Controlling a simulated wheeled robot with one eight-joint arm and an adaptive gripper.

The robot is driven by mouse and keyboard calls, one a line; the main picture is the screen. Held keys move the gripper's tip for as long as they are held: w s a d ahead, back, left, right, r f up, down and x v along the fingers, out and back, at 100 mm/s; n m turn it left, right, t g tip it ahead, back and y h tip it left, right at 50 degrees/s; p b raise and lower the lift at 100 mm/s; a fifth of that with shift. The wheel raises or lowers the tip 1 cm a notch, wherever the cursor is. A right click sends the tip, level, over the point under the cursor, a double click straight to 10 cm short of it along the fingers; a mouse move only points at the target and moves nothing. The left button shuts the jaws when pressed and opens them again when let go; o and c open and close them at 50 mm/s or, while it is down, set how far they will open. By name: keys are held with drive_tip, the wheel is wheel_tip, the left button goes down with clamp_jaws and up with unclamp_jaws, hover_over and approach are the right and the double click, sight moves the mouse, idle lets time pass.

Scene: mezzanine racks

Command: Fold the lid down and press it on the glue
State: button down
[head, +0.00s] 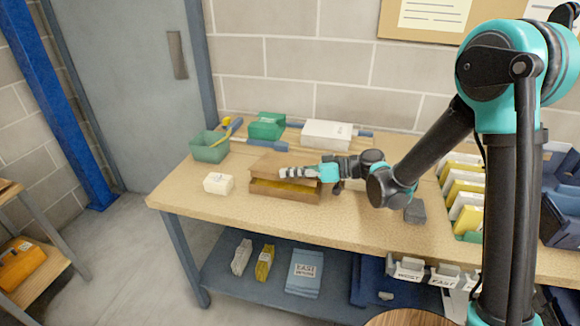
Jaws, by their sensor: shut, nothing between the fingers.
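A brown cardboard box (272,191) stands on the workbench, left of the middle in the head view. Its brown lid (266,163) is raised at the back and slants over the box. A strip of yellow shows in the gap under it; I cannot tell whether that is glue or contents. My gripper (283,171) is shut and empty, reaching in from the right with its fingers lying level over the box at the lid. I cannot tell if they touch the lid. My gripper and wrist hide the right part of the lid and box.
A small whitish block (218,184) lies left of the box on the workbench (205,208). A green bin (209,148), a green box (267,126) and a white box (327,134) stand behind. A dark grey block (415,211) sits right. The front bench strip is clear.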

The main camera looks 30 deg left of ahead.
idle(0.6)
drive_tip(key=r, duration=0.2)
drive_tip(key=w+r, duration=0.1)
drive_tip(key=r, duration=0.1)
drive_tip(key=shift+w+d, duration=0.1)
drive_tip(key=shift+d, duration=0.1)
drive_tip(key=v, duration=0.9)
drive_tip(key=shift+d, duration=0.15)
drive_tip(key=shift+f, duration=0.1)
